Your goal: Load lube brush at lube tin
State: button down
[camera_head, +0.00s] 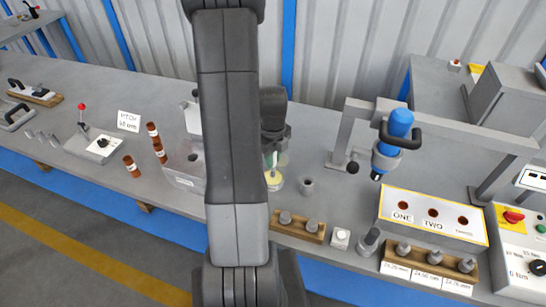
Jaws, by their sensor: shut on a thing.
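My gripper (273,143) is right of my upright arm link, pointing down and shut on the lube brush (271,161). Only a thin, pale green part of the brush shows below the jaws. The lube tin (275,183), a small round tin with a pale yellow top, stands on the bench directly below the brush. The brush's lower end is at or just above the tin; I cannot tell if it touches. My arm hides the area left of the tin.
A small grey cup (306,187) stands right of the tin. A wooden block with grey plugs (297,225) is in front. A blue-handled tool (397,128) hangs from a frame at right.

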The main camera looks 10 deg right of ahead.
jog(key=shift+f+b, duration=0.55)
jog(key=shift+b, duration=0.05)
dwell(1.7)
jog(key=shift+r+p, duration=2.45)
jog(key=shift+r, duration=1.15)
jog(key=shift+f, duration=0.1)
